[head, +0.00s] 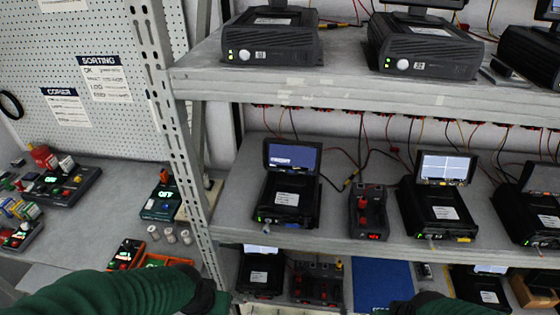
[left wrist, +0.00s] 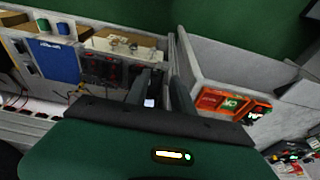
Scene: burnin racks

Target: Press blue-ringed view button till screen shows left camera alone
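On the middle shelf, a black recorder unit (head: 437,213) carries a small screen (head: 446,167) split into several panes. To its left, another black unit (head: 288,199) has a screen (head: 292,157) showing mostly blue with a pale patch. A third unit (head: 530,214) is partly cut off at the right edge. I cannot make out a blue-ringed button on any of them. My left gripper (head: 212,298) is low, beside the rack post, away from these screens; in the left wrist view its dark fingers (left wrist: 165,92) are apart and empty. My right gripper (head: 402,307) barely shows at the bottom edge.
The perforated rack post (head: 172,120) and upper shelf edge (head: 350,93) are obstacles. A red-and-black supply (head: 368,211) stands between the middle-shelf units, with loose wires behind. The lower shelf holds more units and a blue mat (head: 383,284). A cluttered bench (head: 100,230) lies left.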

